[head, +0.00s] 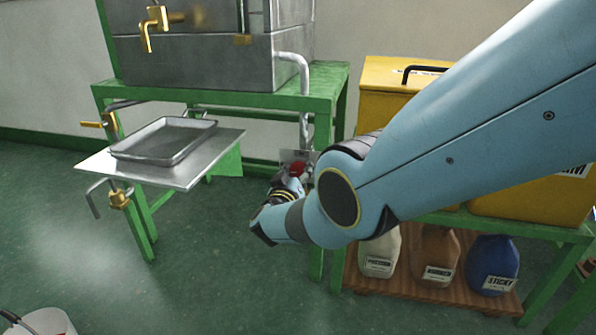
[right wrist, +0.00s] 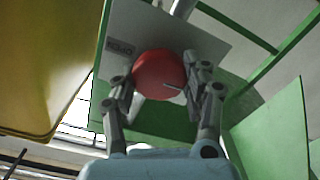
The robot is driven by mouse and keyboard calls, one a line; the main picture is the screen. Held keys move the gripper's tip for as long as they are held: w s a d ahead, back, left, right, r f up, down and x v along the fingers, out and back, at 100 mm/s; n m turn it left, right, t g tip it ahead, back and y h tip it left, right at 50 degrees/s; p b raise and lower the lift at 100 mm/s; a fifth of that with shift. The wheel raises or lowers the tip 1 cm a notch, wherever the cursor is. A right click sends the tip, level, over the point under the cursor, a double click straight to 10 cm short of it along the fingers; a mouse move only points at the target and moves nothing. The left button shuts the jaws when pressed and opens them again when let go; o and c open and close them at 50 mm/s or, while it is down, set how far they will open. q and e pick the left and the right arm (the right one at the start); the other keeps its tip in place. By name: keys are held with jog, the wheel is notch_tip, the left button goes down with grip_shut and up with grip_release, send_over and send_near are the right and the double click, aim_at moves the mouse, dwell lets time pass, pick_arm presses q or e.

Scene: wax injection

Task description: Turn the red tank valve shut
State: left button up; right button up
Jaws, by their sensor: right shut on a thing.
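The red tank valve (right wrist: 158,72) shows in the right wrist view as a round red knob in front of a pale labelled plate (right wrist: 120,47). My right gripper (right wrist: 162,88) has one finger on each side of the knob and is shut on it. In the head view a small part of the red valve (head: 298,168) shows below the grey pipe, and my right gripper (head: 290,178) reaches it from below, largely hidden by my right arm. My left gripper is not in view.
A metal tank (head: 200,60) stands on a green frame (head: 325,85). A metal tray (head: 163,141) rests on a shelf to the left. Yellow containers (head: 385,97) stand to the right, above several jugs (head: 437,255). A white bucket (head: 45,322) is at the lower left.

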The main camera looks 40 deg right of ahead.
jog(key=shift+f, duration=0.15)
jog(key=o, duration=1)
jog(key=shift+a, duration=0.1)
jog(key=shift+c, duration=0.2)
jog(key=shift+o, duration=1.1)
jog(key=v, duration=1.2)
